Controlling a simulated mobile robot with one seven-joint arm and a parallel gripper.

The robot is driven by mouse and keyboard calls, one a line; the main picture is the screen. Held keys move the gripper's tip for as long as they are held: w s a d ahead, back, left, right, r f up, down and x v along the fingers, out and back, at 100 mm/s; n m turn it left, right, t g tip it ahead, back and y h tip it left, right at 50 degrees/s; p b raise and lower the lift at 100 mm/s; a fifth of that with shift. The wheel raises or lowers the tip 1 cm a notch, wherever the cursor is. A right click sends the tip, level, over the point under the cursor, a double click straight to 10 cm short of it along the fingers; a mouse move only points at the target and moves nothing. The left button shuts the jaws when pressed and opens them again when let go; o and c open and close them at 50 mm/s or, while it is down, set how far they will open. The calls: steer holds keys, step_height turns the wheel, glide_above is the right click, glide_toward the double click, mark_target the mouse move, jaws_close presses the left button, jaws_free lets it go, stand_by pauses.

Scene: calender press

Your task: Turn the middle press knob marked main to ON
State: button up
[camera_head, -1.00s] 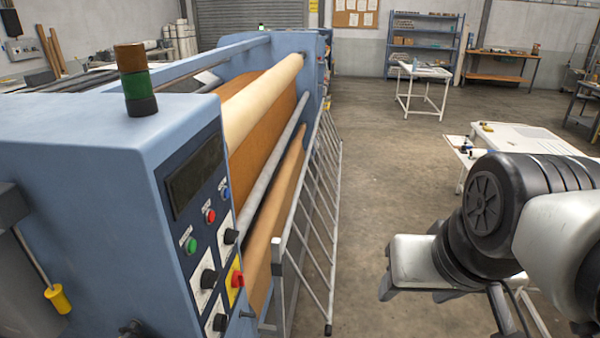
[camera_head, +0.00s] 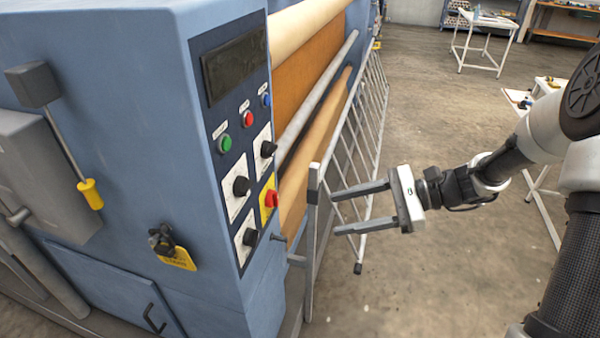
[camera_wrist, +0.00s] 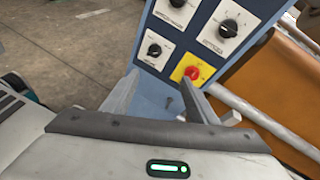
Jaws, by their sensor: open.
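The press control panel (camera_head: 230,150) faces right on the blue press end. It carries an upper black knob (camera_head: 268,149), a middle-left black knob (camera_head: 241,186), a lower black knob (camera_head: 250,237) and a red knob (camera_head: 271,198) on a yellow plate. Labels are too small to read, so I cannot tell which is main. My gripper (camera_head: 337,212) is open and empty, right of the panel and apart from it, its fingers pointing left towards it. In the wrist view, the red knob (camera_wrist: 192,73) and several black knobs lie beyond the fingertips (camera_wrist: 158,80).
A grey mesh guard (camera_head: 350,150) slopes beside the rollers, close to my fingers in the head view. A small peg (camera_head: 277,237) sticks out below the yellow plate. A padlock with yellow tag (camera_head: 178,258) hangs on the press side.

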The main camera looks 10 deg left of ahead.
mark_target(273, 199)
steer(key=w+f+m+t+y+b, duration=0.2)
steer(key=w+f+m+t+y, duration=0.1)
steer(key=w+f+m+y, duration=0.25)
steer(key=w+a+h, duration=0.1)
steer(key=w+a, duration=0.1)
steer(key=a, duration=1.4)
steer(key=shift+w+a+f+t, duration=0.3)
steer(key=shift+a+f, duration=0.05)
steer(key=c, duration=1)
